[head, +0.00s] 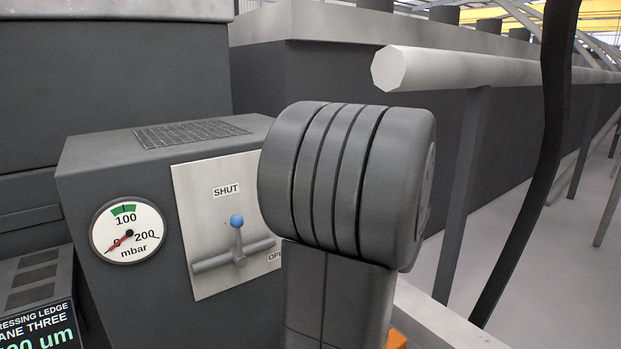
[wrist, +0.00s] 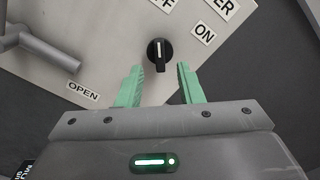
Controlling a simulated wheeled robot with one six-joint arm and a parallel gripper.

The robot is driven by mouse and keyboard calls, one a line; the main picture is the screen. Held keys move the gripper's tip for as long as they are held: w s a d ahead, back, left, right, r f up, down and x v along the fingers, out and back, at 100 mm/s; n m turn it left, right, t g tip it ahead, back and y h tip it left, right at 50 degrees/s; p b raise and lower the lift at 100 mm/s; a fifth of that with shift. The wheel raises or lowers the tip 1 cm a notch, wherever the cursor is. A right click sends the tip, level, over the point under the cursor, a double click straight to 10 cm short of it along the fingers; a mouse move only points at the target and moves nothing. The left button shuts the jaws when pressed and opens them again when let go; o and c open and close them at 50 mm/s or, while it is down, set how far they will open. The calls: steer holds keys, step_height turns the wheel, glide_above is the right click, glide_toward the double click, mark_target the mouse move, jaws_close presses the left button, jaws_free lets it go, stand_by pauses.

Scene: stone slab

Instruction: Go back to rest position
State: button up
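My gripper (wrist: 160,78) shows in the wrist view with its two green fingers apart and nothing between them. A black rotary knob (wrist: 159,52) with a white mark sits on the pale panel just beyond the fingertips; I cannot tell from this view whether they touch it, but a gap shows. Labels near the knob read ON, OPEN and partly cut words. In the head view my own grey arm link stands in the middle and hides the gripper and the knob.
A grey box carries a pale panel (head: 200,213) with a blue-tipped lever (head: 237,221) under SHUT. A round gauge (head: 127,232) reads near 0 mbar. A lit display (head: 40,328) is at lower left.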

steer(key=p+v, duration=0.1)
steer(key=v, duration=0.9)
steer(key=w+a+m+p, duration=0.8)
steer(key=w+m+p, duration=0.1)
steer(key=w+m, duration=0.1)
steer(key=shift+w+p, duration=0.35)
steer(key=shift+w, duration=0.35)
steer(key=shift+a, duration=0.2)
stand_by(0.3)
